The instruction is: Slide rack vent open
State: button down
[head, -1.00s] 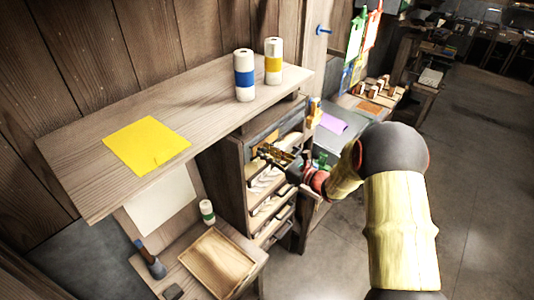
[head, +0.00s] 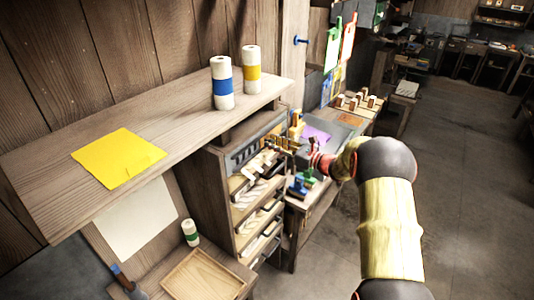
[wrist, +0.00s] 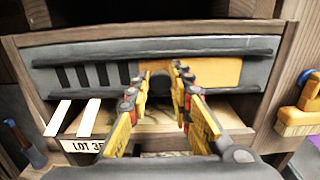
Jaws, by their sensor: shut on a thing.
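The rack vent (wrist: 105,76) is a grey panel across the top of the wooden rack (head: 218,190). In the wrist view, dark slots show on its left and an orange slide plate (wrist: 218,71) on its right, between two dark rails. The vent also shows in the head view (head: 245,153). My gripper (wrist: 160,72) is shut at the middle of the vent, on what looks like the slide's dark tab, mostly hidden between the fingertips. In the head view my gripper (head: 274,142) is at the right part of the rack's top front.
Below the vent are shelves with pale slats and a LOT label (wrist: 84,148). A shelf board (head: 150,125) with two rolls overhangs the rack. A side table with a purple sheet (head: 314,134) stands beyond. The floor at right is clear.

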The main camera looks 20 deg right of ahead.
jog(key=shift+w+d+r, duration=0.1)
jog(key=shift+d+r, duration=0.05)
jog(key=shift+d, duration=0.05)
jog(key=c, duration=1.6)
grip_release()
jog(key=shift+w+d, duration=0.1)
jog(key=v, duration=1.2)
